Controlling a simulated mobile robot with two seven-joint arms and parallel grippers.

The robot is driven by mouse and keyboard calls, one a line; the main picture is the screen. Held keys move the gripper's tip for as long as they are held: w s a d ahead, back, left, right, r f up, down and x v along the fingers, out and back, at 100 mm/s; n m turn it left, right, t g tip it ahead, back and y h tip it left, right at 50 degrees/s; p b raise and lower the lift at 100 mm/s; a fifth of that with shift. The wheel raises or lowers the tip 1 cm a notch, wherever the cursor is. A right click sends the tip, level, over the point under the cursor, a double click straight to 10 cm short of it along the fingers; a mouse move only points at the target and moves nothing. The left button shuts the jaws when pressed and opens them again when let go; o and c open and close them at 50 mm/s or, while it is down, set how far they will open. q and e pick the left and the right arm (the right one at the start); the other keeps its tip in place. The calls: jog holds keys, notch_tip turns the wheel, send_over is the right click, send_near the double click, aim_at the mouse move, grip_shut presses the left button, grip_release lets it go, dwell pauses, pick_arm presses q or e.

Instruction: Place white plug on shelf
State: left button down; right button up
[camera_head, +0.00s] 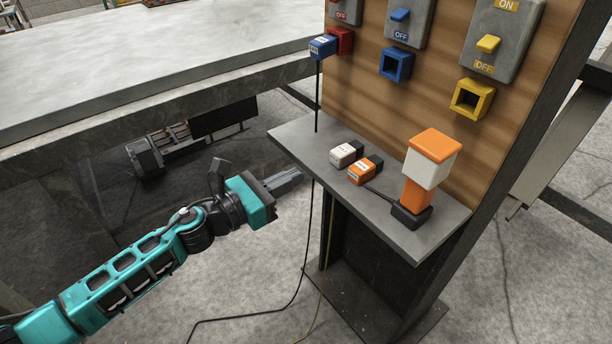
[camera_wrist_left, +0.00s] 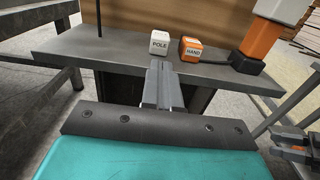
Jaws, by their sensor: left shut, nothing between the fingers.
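The white plug (camera_head: 343,153) lies on the grey shelf (camera_head: 300,136), near its left end. In the left wrist view the white plug (camera_wrist_left: 159,43) shows the word POLE and stands just beyond my fingertips. My left gripper (camera_head: 300,174) is shut and empty, in front of the shelf's front edge and apart from the plug. Its closed fingers (camera_wrist_left: 160,68) point towards the plug in the wrist view. Part of what looks like my right gripper (camera_wrist_left: 296,118) shows at the right edge of the wrist view; its jaw state is unclear.
An orange plug (camera_head: 364,170) marked HAND lies right of the white one. An orange and white post (camera_head: 417,193) stands farther right on the shelf. A blue plug (camera_head: 323,47) with a hanging cable is at the red socket. Blue (camera_head: 395,65) and yellow (camera_head: 471,100) sockets are empty.

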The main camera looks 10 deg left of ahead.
pick_arm(q)
jog(key=shift+b+v, duration=0.45)
jog(key=shift+v, duration=2.5)
pick_arm(e)
jog(key=shift+w+f, duration=0.3)
jog(key=shift+w, duration=0.3)
jog(key=shift+s, duration=0.1)
pick_arm(q)
jog(key=s+f+m+g+y, duration=0.1)
jog(key=s+f+m+y, duration=0.2)
jog(key=m, duration=0.7)
jog(key=s+d+f+m+g+y+p, duration=0.1)
jog(key=s+f+m+y, duration=0.2)
jog(key=s+f+m, duration=0.3)
jog(key=s+f+m+g+y, duration=0.1)
jog(key=s+f+m+y, duration=0.2)
jog(key=m, duration=1.2)
notch_tip(320, 180, down, 6)
jog(key=shift+s+d+r+p, duration=0.15)
jog(key=shift+s+r+p, duration=0.15)
jog(key=shift+s, duration=0.75)
pick_arm(e)
jog(key=shift+s+r, duration=0.1)
jog(key=shift+r, duration=0.65)
